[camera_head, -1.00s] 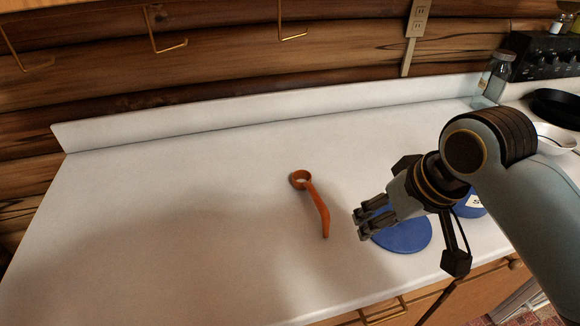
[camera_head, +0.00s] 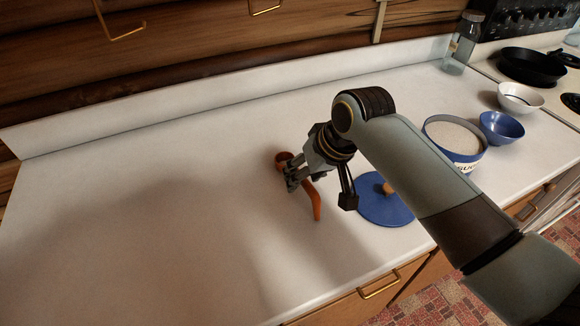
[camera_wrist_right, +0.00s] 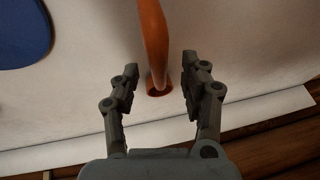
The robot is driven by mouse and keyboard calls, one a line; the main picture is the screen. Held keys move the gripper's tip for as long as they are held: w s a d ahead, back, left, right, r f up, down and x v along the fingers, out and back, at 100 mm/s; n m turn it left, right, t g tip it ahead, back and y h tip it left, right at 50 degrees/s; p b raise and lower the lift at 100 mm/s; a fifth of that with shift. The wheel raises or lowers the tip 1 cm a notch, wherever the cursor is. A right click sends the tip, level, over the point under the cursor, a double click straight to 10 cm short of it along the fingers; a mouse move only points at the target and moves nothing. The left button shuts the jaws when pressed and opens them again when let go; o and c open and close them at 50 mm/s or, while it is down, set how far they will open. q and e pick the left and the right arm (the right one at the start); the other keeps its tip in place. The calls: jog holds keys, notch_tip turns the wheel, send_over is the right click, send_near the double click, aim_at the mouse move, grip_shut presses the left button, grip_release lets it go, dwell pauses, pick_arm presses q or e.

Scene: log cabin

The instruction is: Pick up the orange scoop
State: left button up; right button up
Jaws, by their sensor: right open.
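The orange scoop (camera_head: 314,203) lies on the white counter, its round cup towards the wall and its handle towards the front edge. My right gripper (camera_head: 292,180) is over the scoop near the cup end and hides part of it. In the right wrist view, the scoop (camera_wrist_right: 154,45) runs between the two open fingers of my right gripper (camera_wrist_right: 160,88), with a gap on both sides. The cup end shows between the fingertips. I cannot tell the exact height of the fingers above the counter. My left gripper is not in view.
A blue lid (camera_head: 385,208) with a wooden knob lies right of the scoop. A blue canister of white grains (camera_head: 456,158), a blue bowl (camera_head: 502,127), a white bowl (camera_head: 520,97), a glass jar (camera_head: 461,57) and a black pan (camera_head: 532,66) stand further right. The counter's left side is clear.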

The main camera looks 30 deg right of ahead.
jog(key=shift+x, duration=0.9)
jog(key=c, duration=0.4)
grip_shut()
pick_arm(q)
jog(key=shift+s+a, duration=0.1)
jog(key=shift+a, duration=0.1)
pick_arm(e)
jog(key=shift+r, duration=0.1)
